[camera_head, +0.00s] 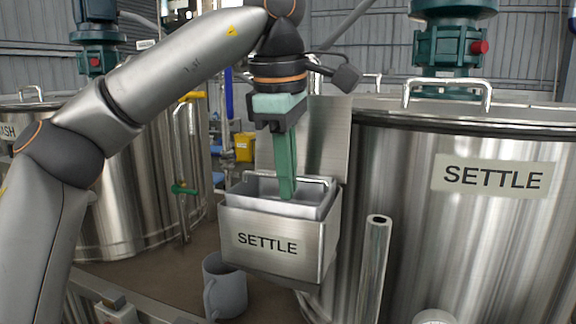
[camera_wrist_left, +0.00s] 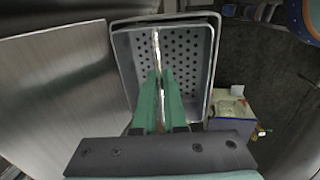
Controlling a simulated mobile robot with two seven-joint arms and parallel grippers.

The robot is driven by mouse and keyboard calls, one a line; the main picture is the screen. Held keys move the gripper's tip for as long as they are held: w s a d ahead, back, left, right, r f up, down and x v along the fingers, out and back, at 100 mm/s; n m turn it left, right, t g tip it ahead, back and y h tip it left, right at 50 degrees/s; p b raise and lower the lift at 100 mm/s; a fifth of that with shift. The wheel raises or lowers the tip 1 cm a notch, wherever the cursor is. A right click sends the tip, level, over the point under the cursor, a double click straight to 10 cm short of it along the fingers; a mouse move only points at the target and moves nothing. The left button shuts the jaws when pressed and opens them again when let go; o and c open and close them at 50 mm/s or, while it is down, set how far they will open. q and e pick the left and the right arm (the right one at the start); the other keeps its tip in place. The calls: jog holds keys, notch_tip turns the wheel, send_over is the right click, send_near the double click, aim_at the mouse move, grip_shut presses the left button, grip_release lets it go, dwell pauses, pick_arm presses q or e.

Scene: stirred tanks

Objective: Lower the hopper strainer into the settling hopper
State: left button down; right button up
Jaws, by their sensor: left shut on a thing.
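The settling hopper (camera_head: 267,242) is a steel box labelled SETTLE, mounted beside the large SETTLE tank. The hopper strainer (camera_head: 322,207) is a grey basket with a bar handle. Its body is in the hopper mouth, with its upper edge showing at or slightly above the hopper rim. I cannot tell whether it rests on the bottom. My left gripper (camera_head: 287,194) points down over the hopper, its green fingers shut on the strainer's handle. In the left wrist view the strainer (camera_wrist_left: 190,62) shows its perforated floor, framed closely by the hopper rim. My right gripper is out of view.
The SETTLE tank (camera_head: 460,235) stands right of the hopper, with a flat steel plate behind the hopper. A steel post (camera_head: 374,265) rises in front. A grey mug (camera_head: 225,287) stands below the hopper. Another tank (camera_head: 110,205) is at left, partly behind my arm.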

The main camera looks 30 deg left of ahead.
pick_arm(q)
jog(key=shift+f+b, duration=1.35)
jog(key=shift+f, duration=0.75)
jog(key=c, duration=0.9)
grip_release()
jog(key=shift+r, duration=0.1)
